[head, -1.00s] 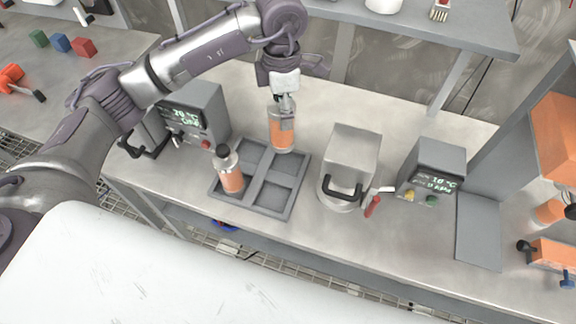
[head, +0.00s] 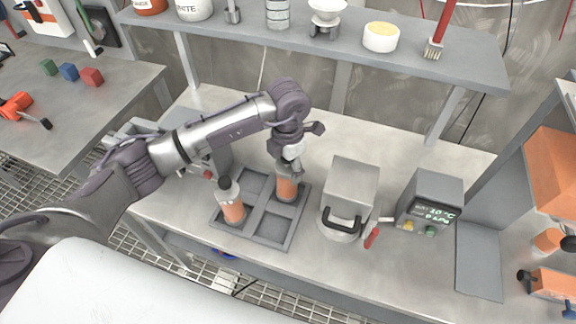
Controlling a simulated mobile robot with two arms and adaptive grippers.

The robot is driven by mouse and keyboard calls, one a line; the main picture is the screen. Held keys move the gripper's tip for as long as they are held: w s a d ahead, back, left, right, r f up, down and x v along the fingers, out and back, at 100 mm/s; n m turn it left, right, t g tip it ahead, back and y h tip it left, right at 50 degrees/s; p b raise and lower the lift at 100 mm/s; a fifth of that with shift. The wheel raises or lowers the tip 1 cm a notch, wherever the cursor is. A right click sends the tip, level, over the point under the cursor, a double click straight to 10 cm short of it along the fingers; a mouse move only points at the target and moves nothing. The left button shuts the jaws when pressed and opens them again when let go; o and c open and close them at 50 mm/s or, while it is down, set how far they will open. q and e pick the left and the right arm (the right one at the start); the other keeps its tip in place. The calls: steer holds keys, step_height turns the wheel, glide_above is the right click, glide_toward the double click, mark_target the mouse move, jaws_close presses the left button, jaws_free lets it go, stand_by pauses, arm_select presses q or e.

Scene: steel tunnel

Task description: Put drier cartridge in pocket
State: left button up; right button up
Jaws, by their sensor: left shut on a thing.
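My left gripper (head: 290,164) is shut on the upper end of a clear drier cartridge with orange filling (head: 287,188). The cartridge is upright at the back right pocket of the grey four-pocket tray (head: 287,240). Its lower end lies within that pocket's outline in the head view; I cannot tell whether it touches the floor. A second orange cartridge with a dark cap (head: 232,206) stands in the front left pocket. The front right and back left pockets look empty. My right gripper is not in view.
A grey box-shaped device with a black handle (head: 350,184) stands right of the tray, beside a red-handled tool (head: 372,238). A display unit (head: 431,204) is further right. A shelf (head: 330,44) with jars runs above the back. Bench behind the tray is clear.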

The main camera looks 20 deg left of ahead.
arm_select(q)
steer(key=shift+f, duration=0.3)
steer(key=shift+f, duration=0.1)
steer(key=shift+f+b, duration=0.15)
steer(key=shift+b, duration=0.15)
steer(key=o, duration=1.5)
steer(key=shift+c, duration=0.2)
steer(key=shift+r, duration=0.2)
